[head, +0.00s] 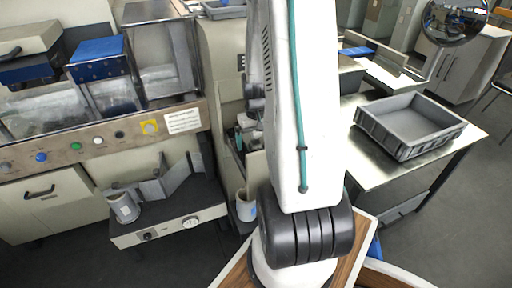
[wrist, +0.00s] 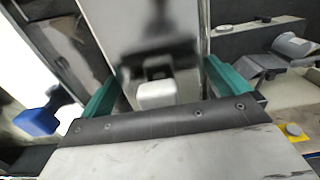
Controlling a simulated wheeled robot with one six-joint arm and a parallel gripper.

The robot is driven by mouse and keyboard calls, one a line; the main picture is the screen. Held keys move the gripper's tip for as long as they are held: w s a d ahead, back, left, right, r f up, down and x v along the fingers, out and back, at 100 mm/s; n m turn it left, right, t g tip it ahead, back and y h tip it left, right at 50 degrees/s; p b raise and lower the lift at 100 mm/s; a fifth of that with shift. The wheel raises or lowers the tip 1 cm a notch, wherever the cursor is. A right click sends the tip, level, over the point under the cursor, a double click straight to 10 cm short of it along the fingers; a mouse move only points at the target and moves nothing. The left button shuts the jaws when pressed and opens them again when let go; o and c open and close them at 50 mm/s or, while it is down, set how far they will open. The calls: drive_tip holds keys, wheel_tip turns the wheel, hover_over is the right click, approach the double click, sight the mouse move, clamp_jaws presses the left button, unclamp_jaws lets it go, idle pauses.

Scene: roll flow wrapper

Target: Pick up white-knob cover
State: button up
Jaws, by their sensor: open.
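In the wrist view my gripper (wrist: 163,72) is open, with its two green fingers apart and nothing held between them. A pale, block-like white knob (wrist: 156,95) shows between the fingers, in front of a dark bracket. Behind it is a glossy grey panel (wrist: 135,25) with a dark, blurred reflection; this looks like the cover, but its edges are partly cut off. I cannot tell whether the fingers touch the knob. In the head view my arm hides the gripper, and I cannot make out the white-knob cover there.
The wrapper machine's control panel (head: 105,142), with coloured buttons, stands at the left in the head view. Below it is a low unit (head: 170,232) with dials and a roll (head: 123,207). A grey crate (head: 402,148) lies on a metal table (head: 372,174) at the right.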

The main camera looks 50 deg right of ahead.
drive_tip(key=c, duration=1.4)
drive_tip(key=shift+o, duration=0.2)
